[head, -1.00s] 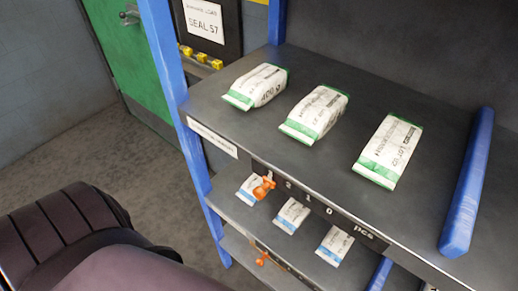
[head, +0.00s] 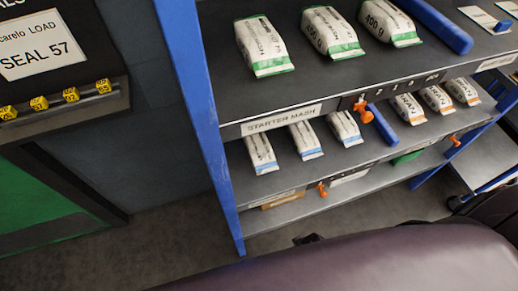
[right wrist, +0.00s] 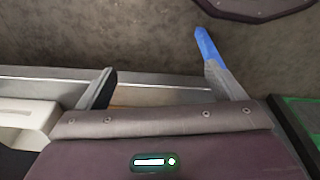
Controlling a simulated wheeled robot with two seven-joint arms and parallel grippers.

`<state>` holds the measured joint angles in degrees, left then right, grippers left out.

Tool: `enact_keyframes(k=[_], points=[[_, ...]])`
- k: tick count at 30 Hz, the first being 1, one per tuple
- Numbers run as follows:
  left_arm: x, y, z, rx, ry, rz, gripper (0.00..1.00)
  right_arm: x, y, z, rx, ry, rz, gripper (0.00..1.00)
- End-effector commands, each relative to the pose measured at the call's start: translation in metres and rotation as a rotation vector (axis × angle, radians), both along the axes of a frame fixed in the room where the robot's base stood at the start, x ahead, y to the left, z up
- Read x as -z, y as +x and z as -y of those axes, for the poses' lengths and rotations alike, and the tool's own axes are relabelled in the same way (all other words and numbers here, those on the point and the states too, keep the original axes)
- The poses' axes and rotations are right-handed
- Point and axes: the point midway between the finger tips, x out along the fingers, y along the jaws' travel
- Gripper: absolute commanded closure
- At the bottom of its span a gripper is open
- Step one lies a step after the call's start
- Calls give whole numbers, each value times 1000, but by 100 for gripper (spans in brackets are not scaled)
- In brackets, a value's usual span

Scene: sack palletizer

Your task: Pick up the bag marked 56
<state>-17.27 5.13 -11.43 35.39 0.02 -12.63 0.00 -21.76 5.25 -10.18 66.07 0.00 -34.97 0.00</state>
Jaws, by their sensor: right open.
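White bags with green ends stand on the top shelf in the head view, such as the left green-ended bag (head: 262,45). Blue-ended bags (head: 303,138) and orange-ended bags (head: 437,98) sit on the shelf below. I cannot read a 56 on any of them. My right gripper (right wrist: 158,80) is open in the right wrist view, with nothing seen between its fingers, above the floor near a shelf edge. My left gripper is not in view.
A blue rack post (head: 197,110) stands left of the shelves. A sign reading SEAL 57 (head: 40,45) hangs above several small yellow tags (head: 39,103). A blue divider bar (head: 430,25) lies on the top shelf. A label reads STARTER MASH (head: 280,119). Bare floor (head: 165,235) shows below.

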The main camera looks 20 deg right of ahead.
Motion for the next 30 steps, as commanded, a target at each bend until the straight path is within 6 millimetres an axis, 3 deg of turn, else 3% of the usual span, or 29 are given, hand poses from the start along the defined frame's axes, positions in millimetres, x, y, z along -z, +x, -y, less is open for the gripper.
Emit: enact_keyframes(k=[1, 3, 6, 12, 25, 27, 30], points=[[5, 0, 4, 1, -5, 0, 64, -23, 24, -3, 3, 2, 23, 11], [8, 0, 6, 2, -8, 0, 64, -58, 51, -8, 8, 4, 41, 11], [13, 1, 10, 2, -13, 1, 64, -114, 79, -12, 12, 8, 65, 11], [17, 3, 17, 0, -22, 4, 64, -197, 101, -16, 18, 11, 93, 11], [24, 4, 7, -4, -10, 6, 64, -302, 112, -17, 32, 16, 142, 11], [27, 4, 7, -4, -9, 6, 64, -326, 122, -20, 45, 25, 162, 11], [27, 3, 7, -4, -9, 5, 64, -335, 137, -26, 62, 37, 169, 11]])
